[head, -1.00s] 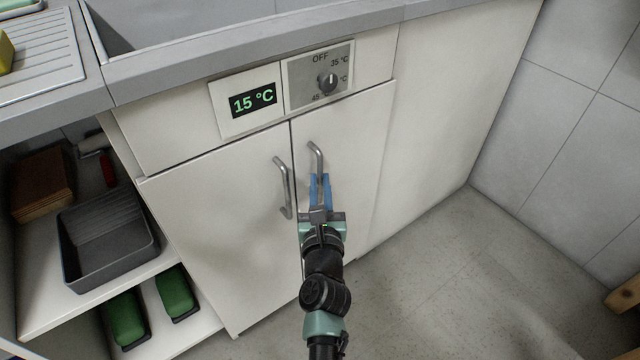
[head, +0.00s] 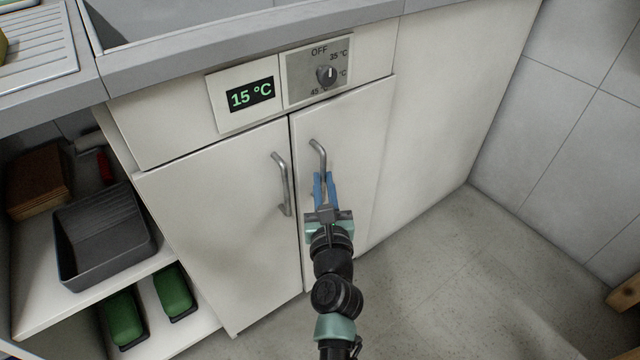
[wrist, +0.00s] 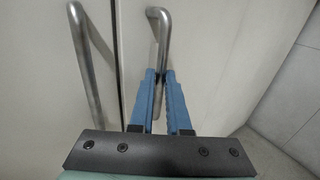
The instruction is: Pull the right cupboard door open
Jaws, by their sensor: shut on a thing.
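The right cupboard door (head: 362,150) is pale and stands very slightly ajar, with a narrow dark gap along its left edge beside the left door (head: 215,210). Its grey bar handle (head: 319,152) is upright near that edge. My gripper (head: 325,185) has its blue fingers shut on the lower part of this handle. In the wrist view the handle (wrist: 162,40) passes down between the two fingers (wrist: 160,85), which hide part of it. The left door's handle (head: 281,180) is close by on the left, apart from the fingers.
Above the doors are a 15 °C display (head: 250,95) and a dial (head: 327,76). An open shelf at left holds a grey tray (head: 105,240) and green items. The floor (head: 450,270) at right is clear up to the tiled wall (head: 570,130).

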